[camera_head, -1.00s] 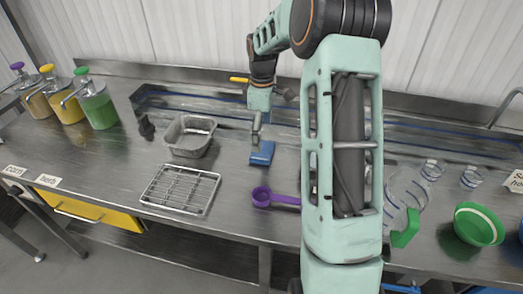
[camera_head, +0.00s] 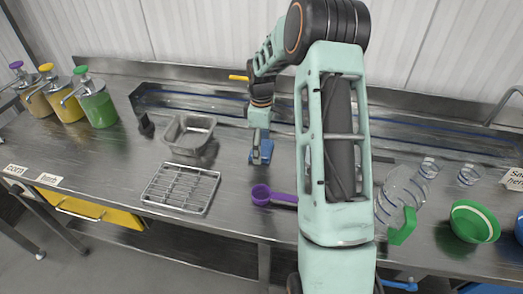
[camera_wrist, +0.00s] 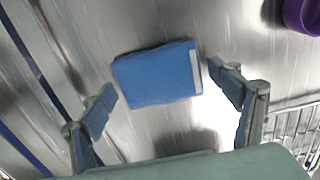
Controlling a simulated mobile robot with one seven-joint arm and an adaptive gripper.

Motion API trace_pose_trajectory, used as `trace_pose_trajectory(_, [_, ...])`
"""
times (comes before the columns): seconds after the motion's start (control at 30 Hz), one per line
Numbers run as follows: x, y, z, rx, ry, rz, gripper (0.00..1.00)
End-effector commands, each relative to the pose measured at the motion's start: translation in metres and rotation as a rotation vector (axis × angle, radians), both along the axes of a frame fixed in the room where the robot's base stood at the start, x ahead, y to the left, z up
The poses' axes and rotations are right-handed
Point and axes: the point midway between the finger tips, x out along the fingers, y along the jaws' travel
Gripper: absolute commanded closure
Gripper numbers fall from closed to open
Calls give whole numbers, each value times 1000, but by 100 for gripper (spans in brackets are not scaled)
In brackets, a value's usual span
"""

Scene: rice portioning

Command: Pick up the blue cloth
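The blue cloth (camera_head: 266,152) lies folded flat on the steel counter, between the metal tray and the purple scoop's far side. It also shows in the wrist view (camera_wrist: 158,74), with a pale strip on one edge. My gripper (camera_head: 257,158) is low over the cloth and partly covers it in the head view. In the wrist view my gripper (camera_wrist: 172,88) is open, with one finger on each side of the cloth. Both fingers look apart from the cloth. I cannot tell the exact height of the fingertips above the counter.
A purple scoop (camera_head: 262,195) lies in front of the cloth. A wire rack (camera_head: 181,188) and a metal tray (camera_head: 171,136) are to the left. Pump bottles (camera_head: 97,103) stand far left.

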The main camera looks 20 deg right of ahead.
Motion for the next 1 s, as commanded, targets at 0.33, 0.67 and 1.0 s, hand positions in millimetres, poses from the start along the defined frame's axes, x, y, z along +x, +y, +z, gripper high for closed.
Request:
trace_pose_trajectory(0.33, [0, 0, 0, 0, 0, 0, 49])
trace_pose_trajectory(0.67, [1, 0, 10, 0, -1, 0, 49])
trace_pose_trajectory(1.0, [-20, -6, 56, -2, -3, -3, 49])
